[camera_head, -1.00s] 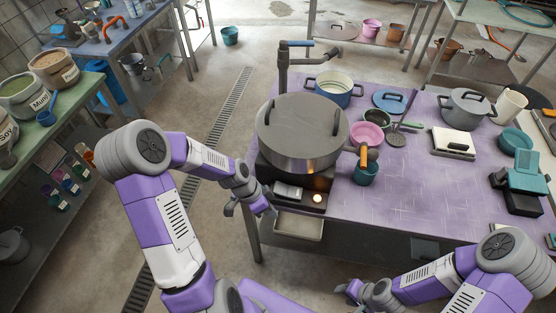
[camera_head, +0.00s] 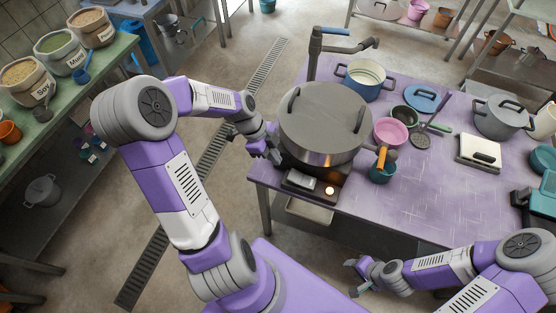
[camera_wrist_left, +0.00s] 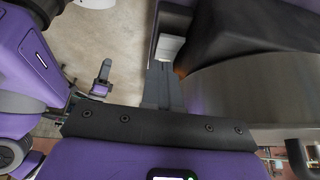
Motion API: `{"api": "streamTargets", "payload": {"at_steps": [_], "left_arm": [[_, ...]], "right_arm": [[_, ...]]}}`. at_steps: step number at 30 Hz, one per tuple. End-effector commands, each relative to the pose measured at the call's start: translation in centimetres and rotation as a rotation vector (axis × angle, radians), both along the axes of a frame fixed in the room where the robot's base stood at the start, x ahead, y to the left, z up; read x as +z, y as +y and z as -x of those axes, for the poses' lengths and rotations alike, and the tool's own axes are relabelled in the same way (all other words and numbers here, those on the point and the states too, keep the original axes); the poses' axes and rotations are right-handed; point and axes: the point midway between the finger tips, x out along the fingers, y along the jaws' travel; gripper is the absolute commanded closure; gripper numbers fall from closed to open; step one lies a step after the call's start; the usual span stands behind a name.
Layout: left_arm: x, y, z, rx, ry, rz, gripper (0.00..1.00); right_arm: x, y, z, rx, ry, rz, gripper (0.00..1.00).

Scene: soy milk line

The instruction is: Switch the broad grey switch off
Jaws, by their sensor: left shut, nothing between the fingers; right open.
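The broad grey switch (camera_head: 301,180) is a pale rocker on the front of the black stove (camera_head: 322,173), under the large lidded grey pot (camera_head: 325,122). A round light (camera_head: 329,190) glows beside it on the right. My left gripper (camera_head: 274,156) is at the stove's left side, behind and left of the switch, and looks apart from it. In the left wrist view its dark fingers (camera_wrist_left: 162,85) are together and empty, close to the stove and pot. A pale block near the fingertips there may be the switch; I cannot tell. My right gripper (camera_head: 358,272) is open and empty before the table.
The purple table (camera_head: 445,200) carries a blue pot (camera_head: 364,80), a pink bowl (camera_head: 390,132) and a teal cup (camera_head: 383,171) near the stove. A tap (camera_head: 315,60) stands behind the pot.

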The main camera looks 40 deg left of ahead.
Motion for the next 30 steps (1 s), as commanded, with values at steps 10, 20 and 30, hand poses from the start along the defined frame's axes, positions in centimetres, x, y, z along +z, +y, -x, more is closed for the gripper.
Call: {"api": "streamTargets", "payload": {"at_steps": [10, 20, 30], "left_arm": [[-5.7, -2.9, -0.6, -0.003, 0.003, 0.004, 1.00], [-7.3, -3.7, -0.8, 0.000, 0.001, 0.001, 1.00], [-7.5, -4.0, -1.1, -0.010, -0.001, 0.016, 1.00]], "right_arm": [[-1.2, 0.0, 0.0, 0.000, 0.000, 0.000, 0.57], [-1.4, 0.0, 0.0, 0.000, -0.001, 0.000, 0.57], [-1.4, 0.0, 0.0, 0.000, -0.001, 0.000, 0.57]]}}
